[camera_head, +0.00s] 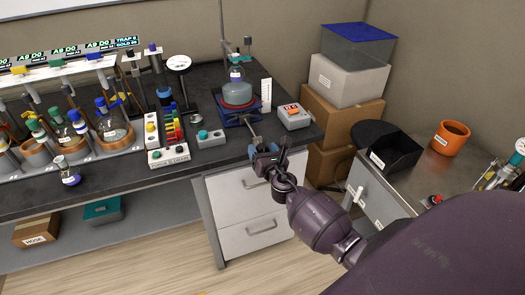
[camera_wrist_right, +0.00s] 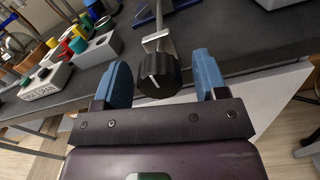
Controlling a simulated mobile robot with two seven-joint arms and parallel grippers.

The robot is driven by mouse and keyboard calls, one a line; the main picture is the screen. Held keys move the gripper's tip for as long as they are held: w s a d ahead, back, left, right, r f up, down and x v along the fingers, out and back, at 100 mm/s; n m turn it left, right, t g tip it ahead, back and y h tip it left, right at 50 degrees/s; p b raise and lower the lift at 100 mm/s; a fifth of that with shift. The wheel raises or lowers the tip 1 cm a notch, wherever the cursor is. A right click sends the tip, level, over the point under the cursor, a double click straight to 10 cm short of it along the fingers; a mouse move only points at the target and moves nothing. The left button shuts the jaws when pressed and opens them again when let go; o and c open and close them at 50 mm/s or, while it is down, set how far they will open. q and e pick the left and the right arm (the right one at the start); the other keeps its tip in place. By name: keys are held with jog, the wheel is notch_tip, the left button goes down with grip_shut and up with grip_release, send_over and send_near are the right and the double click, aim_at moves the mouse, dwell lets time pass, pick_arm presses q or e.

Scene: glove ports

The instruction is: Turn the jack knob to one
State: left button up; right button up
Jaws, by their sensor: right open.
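The jack knob (camera_wrist_right: 158,76) is black and ribbed with a pale mark, on the end of a metal shaft at the bench's front edge. My right gripper (camera_wrist_right: 162,78) is open, its blue fingers on either side of the knob with gaps showing. In the head view my right gripper (camera_head: 264,150) covers most of the knob. The blue lab jack (camera_head: 240,117) stands on the dark bench behind it and carries a round flask (camera_head: 237,93) of grey-blue liquid. A white scale (camera_head: 266,95) stands right of the jack. My left gripper is not in view.
A grey box with a red display (camera_head: 294,117) sits right of the jack. A teal-button box (camera_head: 209,136) and a labelled block (camera_head: 169,156) sit to its left. White drawers (camera_head: 249,207) are below the bench edge. Stacked boxes (camera_head: 345,110) stand at the right.

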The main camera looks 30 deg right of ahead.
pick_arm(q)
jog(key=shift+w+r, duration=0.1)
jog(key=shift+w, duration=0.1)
pick_arm(e)
jog(key=shift+c, duration=0.7)
jog(key=c, duration=0.8)
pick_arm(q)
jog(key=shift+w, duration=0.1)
